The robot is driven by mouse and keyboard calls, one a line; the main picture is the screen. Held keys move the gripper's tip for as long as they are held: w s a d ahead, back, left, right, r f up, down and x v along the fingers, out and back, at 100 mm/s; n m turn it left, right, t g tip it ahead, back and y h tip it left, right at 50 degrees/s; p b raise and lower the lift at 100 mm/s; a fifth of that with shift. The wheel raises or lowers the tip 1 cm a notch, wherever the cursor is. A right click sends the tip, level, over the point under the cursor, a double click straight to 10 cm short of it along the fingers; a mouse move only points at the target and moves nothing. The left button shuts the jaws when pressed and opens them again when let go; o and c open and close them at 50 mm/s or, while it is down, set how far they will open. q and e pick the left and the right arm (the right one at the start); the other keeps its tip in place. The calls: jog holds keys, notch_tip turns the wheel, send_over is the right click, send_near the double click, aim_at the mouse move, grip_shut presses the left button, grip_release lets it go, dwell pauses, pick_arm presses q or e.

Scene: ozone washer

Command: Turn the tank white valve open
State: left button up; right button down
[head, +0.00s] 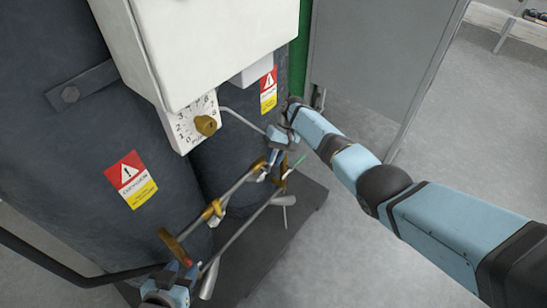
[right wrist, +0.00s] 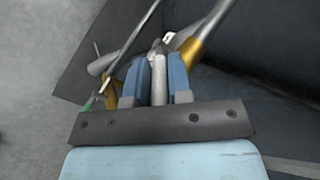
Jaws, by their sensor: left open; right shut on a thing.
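My right gripper (head: 270,162) reaches in from the right to the far end of the pipework at the tank. In the right wrist view its blue fingers (right wrist: 155,72) are closed on a slim whitish valve handle (right wrist: 158,76). That handle is mostly hidden by the gripper in the head view. Beside it are a brass fitting (right wrist: 200,48) and a grey pipe. My left gripper (head: 178,278) is open at the bottom of the head view, close to the near brass valve (head: 175,248) and a red-tipped part (head: 188,262). I cannot tell if it touches them.
Two dark tanks (head: 75,140) with warning labels (head: 131,179) stand on a dark base plate (head: 262,252). A white box (head: 215,40) with a dial (head: 197,123) overhangs the pipes. A grey cabinet (head: 375,60) stands behind. The floor at right is clear.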

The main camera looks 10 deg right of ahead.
jog(key=c, duration=1)
grip_release()
jog(key=shift+c, duration=0.2)
jog(key=p+v, duration=0.1)
jog(key=v, duration=1.2)
jog(key=shift+w+r, duration=0.2)
jog(key=shift+r, duration=0.1)
jog(key=shift+d, duration=0.15)
